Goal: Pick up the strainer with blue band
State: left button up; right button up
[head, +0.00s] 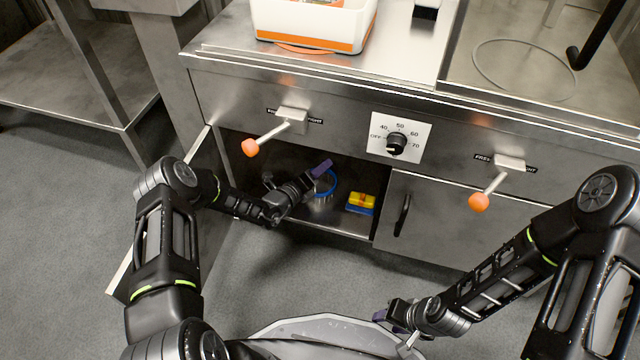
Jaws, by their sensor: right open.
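The strainer with the blue band (331,187) is inside the open lower cabinet. Its blue ring shows, and part of it is hidden behind my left gripper. My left gripper (318,172) reaches into the cabinet, its purple fingertip at the upper left of the blue ring. I cannot tell whether it touches the strainer or whether its jaws are open or shut. My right gripper (388,316) is open and empty, low in front of the counter, well away from the strainer.
A yellow and blue sponge-like item (361,202) lies to the right of the strainer. The left cabinet door (190,215) stands open, with my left arm close to it. The right door (430,215) is shut. Orange-tipped levers (250,147) stick out above. A white and orange box (312,22) stands on the counter.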

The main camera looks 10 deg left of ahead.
pick_arm(q)
jog(key=shift+c, duration=0.6)
grip_shut()
dwell(0.8)
